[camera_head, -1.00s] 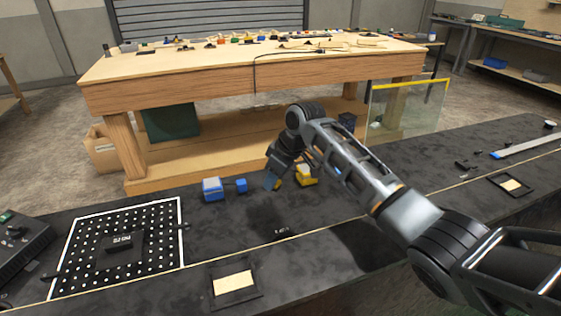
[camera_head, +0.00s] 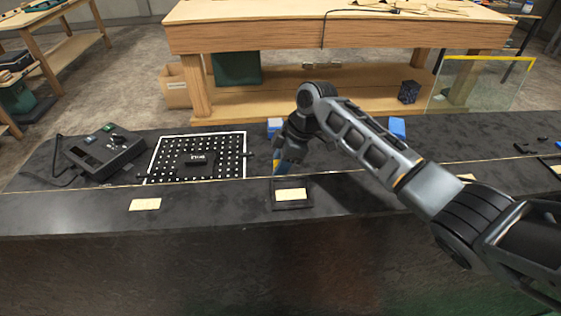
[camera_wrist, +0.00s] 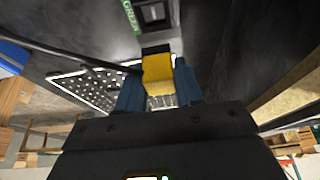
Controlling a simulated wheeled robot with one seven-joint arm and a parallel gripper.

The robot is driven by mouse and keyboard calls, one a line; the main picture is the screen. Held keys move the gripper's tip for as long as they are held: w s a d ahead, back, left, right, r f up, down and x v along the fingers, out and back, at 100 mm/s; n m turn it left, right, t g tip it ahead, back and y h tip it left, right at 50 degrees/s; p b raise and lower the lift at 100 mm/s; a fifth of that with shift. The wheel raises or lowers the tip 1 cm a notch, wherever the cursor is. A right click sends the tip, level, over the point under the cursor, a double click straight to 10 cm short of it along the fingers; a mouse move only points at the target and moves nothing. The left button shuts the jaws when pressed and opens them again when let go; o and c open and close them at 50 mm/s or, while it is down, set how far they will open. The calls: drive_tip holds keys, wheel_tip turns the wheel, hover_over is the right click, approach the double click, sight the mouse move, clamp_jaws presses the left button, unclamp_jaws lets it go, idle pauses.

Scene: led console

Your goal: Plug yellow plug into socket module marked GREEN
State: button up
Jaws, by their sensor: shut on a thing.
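My gripper (camera_head: 281,163) is low over the dark bench, just beyond a dark frame with a pale plate (camera_head: 291,195). In the wrist view its blue fingers (camera_wrist: 158,92) are shut on the yellow plug (camera_wrist: 158,74). A dark cable runs left from near the plug. The socket module (camera_wrist: 155,14), black with a grey opening, is at the top edge of the wrist view beside a green label reading GREEN (camera_wrist: 130,16). The plug's tip lies just below it in the picture; whether they touch I cannot tell. In the head view the plug is mostly hidden.
A perforated board (camera_head: 230,142) with a black labelled block (camera_head: 195,159) lies left of my gripper. A black console (camera_head: 104,151) stands farther left. Blue blocks (camera_head: 397,127) lie beyond my arm. A wooden workbench (camera_head: 340,38) stands behind.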

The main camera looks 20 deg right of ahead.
drive_tip(key=shift+d+f+b, duration=0.1)
drive_tip(key=shift+f+b, duration=2.1)
drive_tip(key=shift+f, duration=0.95)
drive_tip(key=shift+f, duration=0.35)
drive_tip(key=shift+s+a+f+b, duration=0.15)
drive_tip(key=shift+f+b, duration=0.15)
drive_tip(key=shift+f, duration=0.2)
drive_tip(key=shift+s+a+f+b, duration=0.15)
drive_tip(key=shift+f+b, duration=0.15)
drive_tip(key=shift+f, duration=0.2)
idle(0.4)
drive_tip(key=o, duration=1.7)
drive_tip(key=shift+c, duration=0.2)
drive_tip(key=shift+r, duration=0.1)
drive_tip(key=shift+w+a+r+p, duration=0.1)
drive_tip(key=shift+w+r+p, duration=0.05)
drive_tip(key=shift+r+p, duration=0.7)
drive_tip(key=shift+w+d+r+p, duration=0.1)
drive_tip(key=shift+d+r+p, duration=0.05)
drive_tip(key=shift+r+p, duration=0.5)
drive_tip(key=shift+d+r+p, duration=0.1)
drive_tip(key=shift+r+p, duration=0.3)
drive_tip(key=shift+r, duration=0.45)
drive_tip(key=shift+r+p, duration=1.1)
drive_tip(key=shift+r, duration=0.35)
